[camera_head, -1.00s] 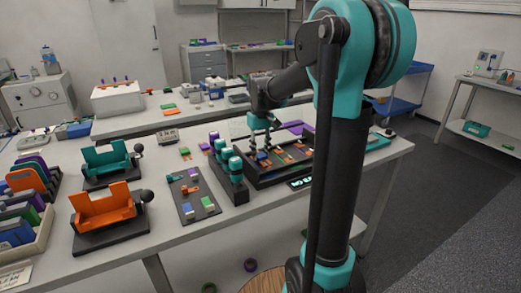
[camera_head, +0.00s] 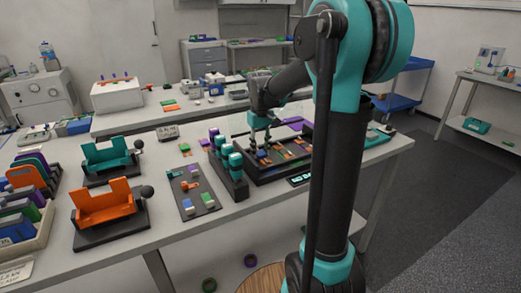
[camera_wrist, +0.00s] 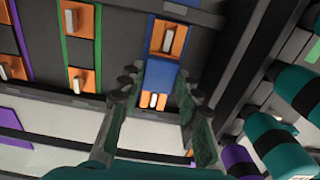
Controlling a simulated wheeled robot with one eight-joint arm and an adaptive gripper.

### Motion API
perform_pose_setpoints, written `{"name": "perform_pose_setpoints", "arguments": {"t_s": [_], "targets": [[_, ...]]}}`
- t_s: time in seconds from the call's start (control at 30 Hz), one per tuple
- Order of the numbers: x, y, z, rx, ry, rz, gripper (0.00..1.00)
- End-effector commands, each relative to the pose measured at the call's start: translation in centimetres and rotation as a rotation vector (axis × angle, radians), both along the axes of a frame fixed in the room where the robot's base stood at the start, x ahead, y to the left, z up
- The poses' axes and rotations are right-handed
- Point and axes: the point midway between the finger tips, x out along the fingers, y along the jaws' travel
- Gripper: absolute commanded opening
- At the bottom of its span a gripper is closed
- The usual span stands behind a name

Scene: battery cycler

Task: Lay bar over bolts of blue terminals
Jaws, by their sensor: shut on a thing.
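My gripper (camera_head: 259,141) is low over the black terminal tray (camera_head: 262,177) in the head view. In the wrist view its two fingers (camera_wrist: 157,90) stand on either side of a blue strip with two orange terminals. Each terminal carries a pale bolt: one beyond the fingertips (camera_wrist: 168,38) and one between the fingers (camera_wrist: 153,100).
Teal cylinders with black bands (camera_head: 228,160) stand close left of the tray and at the right in the wrist view (camera_wrist: 272,138). Purple and green-edged terminals (camera_wrist: 80,80) lie left of the fingers. Orange and teal cradles (camera_head: 105,203) stand farther left.

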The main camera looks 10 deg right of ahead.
Motion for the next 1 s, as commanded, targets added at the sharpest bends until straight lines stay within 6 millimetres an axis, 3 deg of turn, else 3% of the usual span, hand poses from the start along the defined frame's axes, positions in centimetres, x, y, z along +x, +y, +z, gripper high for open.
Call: {"name": "perform_pose_setpoints", "arguments": {"t_s": [0.7,0.73,0.9,1.0], "targets": [[0.00,0.00,-0.70,0.000,0.000,0.000,0.00],[0.00,0.00,-0.70,0.000,0.000,0.000,0.36],[-0.01,0.00,-0.70,0.000,0.000,0.000,0.57],[-0.01,0.00,-0.70,0.000,0.000,0.000,0.57]]}}
